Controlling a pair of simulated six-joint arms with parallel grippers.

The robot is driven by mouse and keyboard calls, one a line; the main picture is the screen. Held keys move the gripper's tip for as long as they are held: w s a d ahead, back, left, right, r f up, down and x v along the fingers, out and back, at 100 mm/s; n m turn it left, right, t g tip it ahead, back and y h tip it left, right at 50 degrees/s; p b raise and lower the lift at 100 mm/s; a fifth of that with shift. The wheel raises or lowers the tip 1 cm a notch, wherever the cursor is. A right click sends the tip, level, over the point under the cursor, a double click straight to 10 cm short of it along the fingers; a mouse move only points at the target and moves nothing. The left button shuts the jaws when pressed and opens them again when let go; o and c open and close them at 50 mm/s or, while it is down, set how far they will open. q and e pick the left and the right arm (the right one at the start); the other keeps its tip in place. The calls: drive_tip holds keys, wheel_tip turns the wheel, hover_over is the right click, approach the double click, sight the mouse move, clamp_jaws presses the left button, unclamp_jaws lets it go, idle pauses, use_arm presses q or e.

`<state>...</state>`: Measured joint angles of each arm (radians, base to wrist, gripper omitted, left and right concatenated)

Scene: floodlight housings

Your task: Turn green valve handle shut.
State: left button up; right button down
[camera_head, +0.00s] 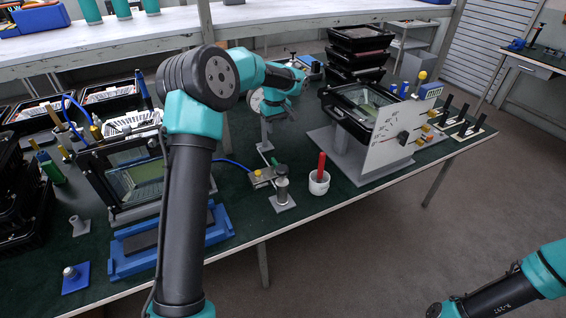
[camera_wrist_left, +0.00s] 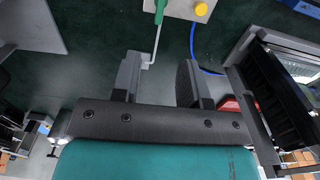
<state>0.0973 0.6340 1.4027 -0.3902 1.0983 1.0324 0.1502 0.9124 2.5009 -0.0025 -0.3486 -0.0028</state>
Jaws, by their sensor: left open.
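The green valve handle (camera_wrist_left: 159,12) shows at the top edge of the left wrist view, beside a pale metal block (camera_wrist_left: 180,8) with a yellow knob (camera_wrist_left: 201,9). A thin grey rod runs down from the handle toward my left gripper's left finger. My left gripper (camera_wrist_left: 158,68) is open, its two dark fingers apart with nothing held between them. In the head view the metal block (camera_head: 262,178) sits on the green tabletop, and the handle there is small and hard to make out. My left wrist is above and behind it, and its fingers are not clear there.
A blue hose (camera_head: 232,162) runs to the block. Floodlight housings (camera_head: 365,105) stand to either side. Black trays (camera_head: 358,40) are stacked behind.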

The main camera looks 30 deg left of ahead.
sight(276, 163)
use_arm(q)
drive_tip(key=shift+a+f, duration=0.1)
drive_tip(key=shift+f, duration=0.05)
wheel_tip(276, 163, down, 17)
drive_tip(key=shift+f, duration=0.1)
idle(0.9)
drive_tip(key=shift+c, duration=0.4)
drive_tip(key=c, duration=0.6)
